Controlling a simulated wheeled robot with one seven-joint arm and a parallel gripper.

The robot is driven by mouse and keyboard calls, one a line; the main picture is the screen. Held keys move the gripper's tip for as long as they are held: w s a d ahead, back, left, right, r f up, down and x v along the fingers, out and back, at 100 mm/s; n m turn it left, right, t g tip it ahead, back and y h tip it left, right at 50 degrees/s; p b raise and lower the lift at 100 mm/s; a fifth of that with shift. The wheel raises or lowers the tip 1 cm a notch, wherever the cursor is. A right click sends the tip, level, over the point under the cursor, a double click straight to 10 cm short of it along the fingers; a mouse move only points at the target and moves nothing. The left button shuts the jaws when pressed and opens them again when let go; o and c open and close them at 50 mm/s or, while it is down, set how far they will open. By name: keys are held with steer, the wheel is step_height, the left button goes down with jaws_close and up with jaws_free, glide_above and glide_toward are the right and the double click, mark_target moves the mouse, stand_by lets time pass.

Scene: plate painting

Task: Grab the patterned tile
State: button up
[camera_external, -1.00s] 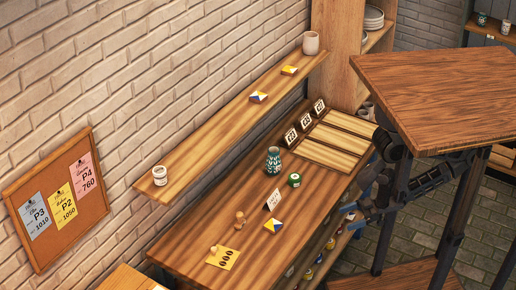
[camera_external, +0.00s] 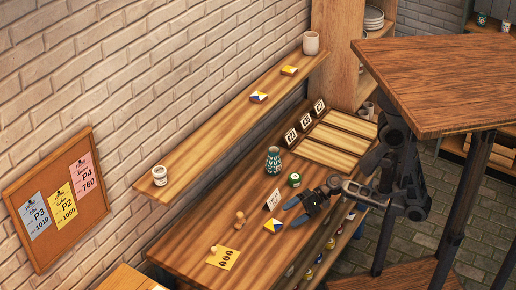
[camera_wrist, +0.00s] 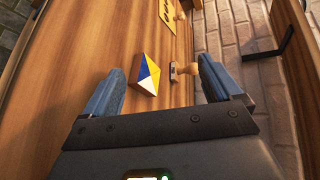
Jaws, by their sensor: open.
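A patterned tile (camera_external: 273,225) in blue, yellow and white lies flat on the wooden table (camera_external: 190,255). In the wrist view the tile (camera_wrist: 146,74) shows between my two fingers, nearer the left one, and ahead of them. My gripper (camera_external: 292,213) is open and empty, just right of the tile and apart from it. Its fingers point left in the external view. In the wrist view the gripper (camera_wrist: 161,72) shows both blue-grey fingers spread wide. Two similar tiles lie on the wall shelf, one in the middle (camera_external: 258,97) and one farther back (camera_external: 289,71).
A green patterned vase (camera_external: 273,160) and a green jar (camera_external: 294,180) stand farther back.

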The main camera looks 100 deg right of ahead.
mark_target(276, 223)
steer(key=d+m+g+y, duration=0.1)
steer(key=d+m, duration=0.1)
steer(key=m, duration=0.1)
steer(key=d+f+m+y+b, duration=0.1)
steer(key=d+m, duration=0.1)
steer(key=d+f+m+g+y, duration=0.1)
steer(key=m, duration=0.2)
steer(key=shift+w+d+f+m+g+b, duration=0.1)
steer(key=shift+d+f+m+g+b, duration=0.1)
steer(key=shift+d+m+g+b, duration=0.15)
steer(key=shift+s+d+m+y, duration=0.35)
steer(key=shift+d+m+y, duration=0.35)
steer(key=shift+m, duration=0.45)
steer(key=shift+g, duration=0.25)
steer(key=shift+d+x, duration=0.2)
steer(key=shift+x, duration=3.65)
steer(key=shift+w, duration=0.15)
steer(key=c, duration=1.2)
